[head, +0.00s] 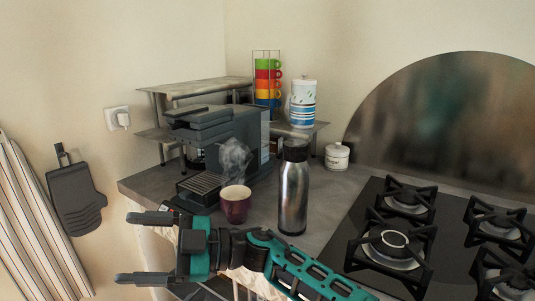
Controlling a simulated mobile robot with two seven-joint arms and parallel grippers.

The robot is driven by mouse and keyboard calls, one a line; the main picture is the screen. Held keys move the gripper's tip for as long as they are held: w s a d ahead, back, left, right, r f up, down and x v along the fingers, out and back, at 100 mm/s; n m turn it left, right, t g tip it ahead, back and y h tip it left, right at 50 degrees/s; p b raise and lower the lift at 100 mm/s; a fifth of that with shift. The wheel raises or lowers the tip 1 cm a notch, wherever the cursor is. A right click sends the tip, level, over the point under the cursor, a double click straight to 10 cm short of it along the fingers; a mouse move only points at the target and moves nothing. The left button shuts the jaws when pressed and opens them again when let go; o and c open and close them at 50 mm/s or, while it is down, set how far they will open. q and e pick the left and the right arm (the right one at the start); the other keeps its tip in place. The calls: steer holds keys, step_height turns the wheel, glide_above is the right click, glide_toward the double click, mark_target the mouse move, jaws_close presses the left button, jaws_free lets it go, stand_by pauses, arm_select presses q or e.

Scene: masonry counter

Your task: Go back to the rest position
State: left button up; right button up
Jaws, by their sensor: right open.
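My right gripper (124,248) reaches across the lower left of the head view, its teal arm coming in from the bottom right. Its two dark fingers point left and stand wide apart, with nothing between them. It is in front of the counter's left front corner. My left gripper does not show.
A dark red cup (236,205) and a steel bottle (294,193) stand on the counter (330,195), close behind my right arm. A coffee machine (234,135) stands behind the cup. A gas hob (345,240) is at right. A dark mitt (76,199) hangs at left.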

steer(key=w+d+f+m+t+h, duration=0.3)
steer(key=d+f+m+t+h, duration=0.6)
steer(key=d+f+m+t, duration=0.95)
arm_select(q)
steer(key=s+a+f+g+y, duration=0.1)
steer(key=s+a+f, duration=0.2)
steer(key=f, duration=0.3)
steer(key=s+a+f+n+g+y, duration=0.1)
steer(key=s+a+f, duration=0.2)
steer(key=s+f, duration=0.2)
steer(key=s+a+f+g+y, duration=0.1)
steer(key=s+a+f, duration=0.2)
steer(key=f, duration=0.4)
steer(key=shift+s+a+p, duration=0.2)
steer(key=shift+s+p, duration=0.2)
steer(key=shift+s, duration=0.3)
arm_select(e)
steer(key=s+d+f+m+g+h, duration=0.1)
steer(key=s+d+f+m+h, duration=0.2)
steer(key=s+d+f, duration=0.3)
steer(key=s+d+f+m+g+h, duration=0.2)
steer(key=s+d+f+h, duration=0.3)
steer(key=d, duration=0.7)
steer(key=s+f+m, duration=0.1)
steer(key=s+f, duration=0.1)
steer(key=s, duration=0.2)
steer(key=shift+s+d+h, duration=0.3)
steer(key=shift+d, duration=0.05)
steer(key=shift+f, duration=0.1)
